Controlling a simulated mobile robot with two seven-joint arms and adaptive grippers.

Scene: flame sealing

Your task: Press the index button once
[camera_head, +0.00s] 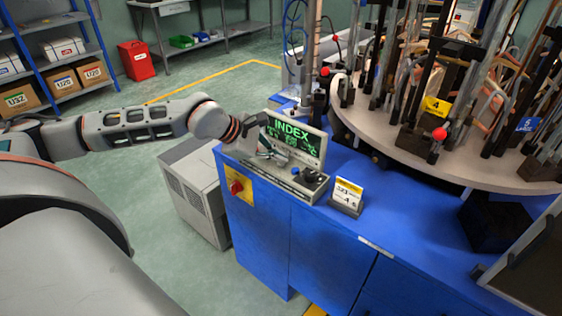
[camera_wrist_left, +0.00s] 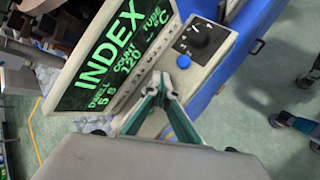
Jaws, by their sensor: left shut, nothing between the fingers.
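The control box (camera_head: 293,148) has a green-lit screen reading INDEX. A blue button (camera_head: 296,170) sits on its front ledge. The button (camera_wrist_left: 186,76) also shows close up in the left wrist view. My left gripper (camera_head: 272,153) is in front of the screen, just left of the button. In the left wrist view its fingertips (camera_wrist_left: 163,82) are closed together with nothing between them, beside the button. I cannot tell whether they touch it. My right gripper is not in view.
A black knob (camera_head: 310,175) is right of the button. A red emergency knob (camera_head: 237,188) is on the blue cabinet's (camera_head: 330,235) side. A small card stand (camera_head: 347,194) stands to the right. A round table (camera_head: 450,166) with clamps and glass tubes stands behind.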

